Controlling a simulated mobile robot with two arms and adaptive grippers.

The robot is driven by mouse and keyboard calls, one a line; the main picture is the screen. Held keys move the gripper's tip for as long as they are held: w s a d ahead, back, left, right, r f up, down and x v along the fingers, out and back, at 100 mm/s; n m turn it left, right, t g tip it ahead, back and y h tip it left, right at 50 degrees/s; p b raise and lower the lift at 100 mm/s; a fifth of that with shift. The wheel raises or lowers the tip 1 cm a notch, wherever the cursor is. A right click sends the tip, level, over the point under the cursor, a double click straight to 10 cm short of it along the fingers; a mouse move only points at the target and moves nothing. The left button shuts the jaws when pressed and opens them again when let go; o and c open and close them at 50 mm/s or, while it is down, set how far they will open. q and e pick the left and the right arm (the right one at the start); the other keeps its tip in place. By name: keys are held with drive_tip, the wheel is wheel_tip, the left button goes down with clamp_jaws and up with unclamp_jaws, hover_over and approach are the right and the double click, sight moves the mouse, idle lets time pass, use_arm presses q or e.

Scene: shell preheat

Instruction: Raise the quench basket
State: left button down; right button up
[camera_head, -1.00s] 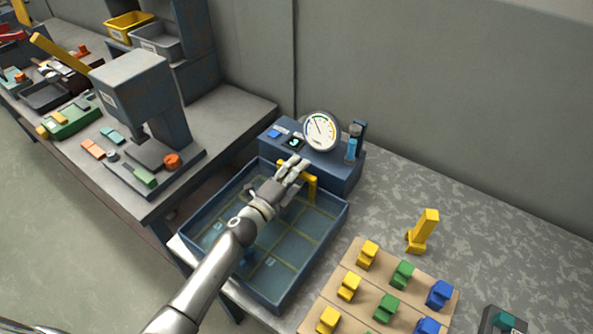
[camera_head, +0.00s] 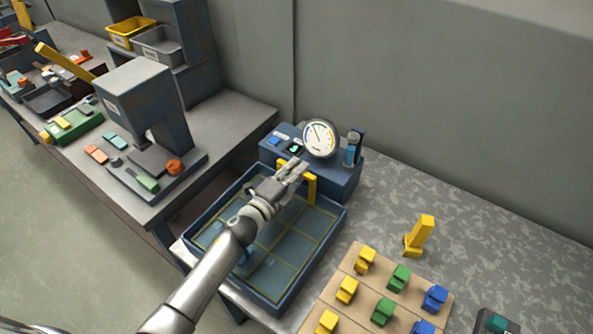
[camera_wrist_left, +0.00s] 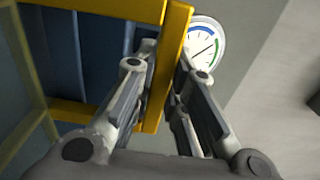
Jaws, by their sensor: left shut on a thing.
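The quench basket (camera_head: 292,229) shows as a flat yellow-lined grid inside the blue open-topped tank (camera_head: 262,299), close below its rim. Its yellow handle (camera_head: 311,188) stands up at the tank's back side, next to the gauge box. My left gripper (camera_head: 294,167) reaches over the tank and is shut on the handle. The left wrist view shows the yellow bar (camera_wrist_left: 166,68) between the two fingers (camera_wrist_left: 158,85). The arm and hand hide part of the basket and handle. My right gripper is out of view.
A blue box with a round gauge (camera_head: 321,139) and a blue cylinder (camera_head: 353,148) stands just behind the tank. A board with coloured blocks (camera_head: 345,268) lies at the right, with a yellow upright piece (camera_head: 420,236) beyond it. A press (camera_head: 150,105) stands at the left.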

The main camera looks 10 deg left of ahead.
use_arm(q)
wheel_tip(320, 180, up, 4)
drive_tip(key=shift+f+p, duration=0.1)
drive_tip(key=shift+p, duration=0.8)
drive_tip(key=shift+w, duration=0.1)
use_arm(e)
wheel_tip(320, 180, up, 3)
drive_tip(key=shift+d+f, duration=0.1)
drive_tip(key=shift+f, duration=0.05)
use_arm(q)
drive_tip(key=c, duration=1.4)
unclamp_jaws()
drive_tip(key=shift+c, duration=0.2)
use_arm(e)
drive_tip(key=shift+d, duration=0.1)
use_arm(q)
drive_tip(key=shift+f, duration=0.15)
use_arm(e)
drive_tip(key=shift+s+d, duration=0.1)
use_arm(q)
drive_tip(key=shift+s+a, duration=0.1)
drive_tip(key=shift+s, duration=0.25)
drive_tip(key=v, duration=1.1)
drive_tip(key=shift+s, duration=0.2)
